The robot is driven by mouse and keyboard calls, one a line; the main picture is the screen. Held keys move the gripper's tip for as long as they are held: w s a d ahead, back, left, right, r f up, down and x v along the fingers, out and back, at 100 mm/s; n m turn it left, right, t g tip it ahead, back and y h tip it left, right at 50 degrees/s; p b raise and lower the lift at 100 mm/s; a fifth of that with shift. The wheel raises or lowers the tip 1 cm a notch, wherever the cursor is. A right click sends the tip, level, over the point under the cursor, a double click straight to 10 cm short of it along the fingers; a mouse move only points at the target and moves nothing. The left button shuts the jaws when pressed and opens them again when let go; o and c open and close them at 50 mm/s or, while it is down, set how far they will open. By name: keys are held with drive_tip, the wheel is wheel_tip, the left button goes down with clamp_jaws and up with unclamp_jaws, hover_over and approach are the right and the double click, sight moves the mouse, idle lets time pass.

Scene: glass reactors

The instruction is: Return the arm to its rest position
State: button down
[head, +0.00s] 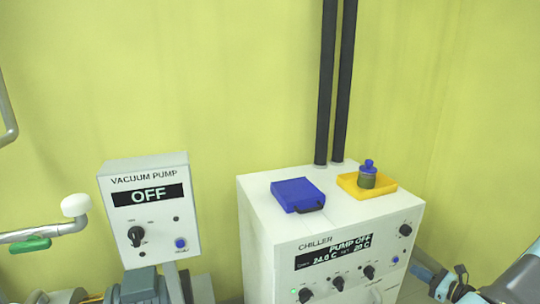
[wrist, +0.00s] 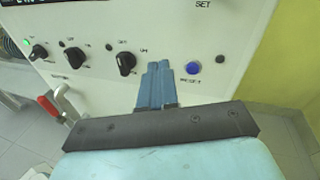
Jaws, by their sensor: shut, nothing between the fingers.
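My gripper (wrist: 156,86) shows in the wrist view with its two blue-grey fingers shut together and nothing between them. It points at the front panel of the chiller (wrist: 150,25), with the fingertips appearing between a black knob (wrist: 121,64) and the blue reset button (wrist: 193,68). I cannot tell whether the fingertips touch the panel. In the head view, part of my arm (head: 500,285) shows at the lower right corner, right of the chiller (head: 258,225).
On the chiller top are a blue box (head: 297,194) and a yellow tray (head: 388,189) holding a small blue-capped jar (head: 367,176). Two black pipes (head: 326,80) rise behind. The vacuum pump panel (head: 150,210) reads OFF. A red-handled valve (wrist: 52,108) is below the chiller panel.

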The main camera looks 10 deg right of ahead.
drive_tip(key=a+r+n+g, duration=1.3)
drive_tip(key=a+r+n, duration=0.4)
drive_tip(key=a+r, duration=0.75)
drive_tip(key=s+a+r+n+t+h, duration=0.1)
drive_tip(key=s+a+r+n+h, duration=0.3)
drive_tip(key=s+r, duration=0.4)
drive_tip(key=s+a+r+n+t+h, duration=0.2)
drive_tip(key=s+a+r+n+h, duration=0.2)
drive_tip(key=s+a+r+n, duration=0.3)
drive_tip(key=shift+s+a+r+n+t, duration=0.15)
drive_tip(key=shift+s+r+n+t, duration=0.15)
drive_tip(key=shift+s+r, duration=1.3)
drive_tip(key=c, duration=1.9)
unclamp_jaws()
drive_tip(key=shift+w+r, duration=0.25)
drive_tip(key=shift+w, duration=0.05)
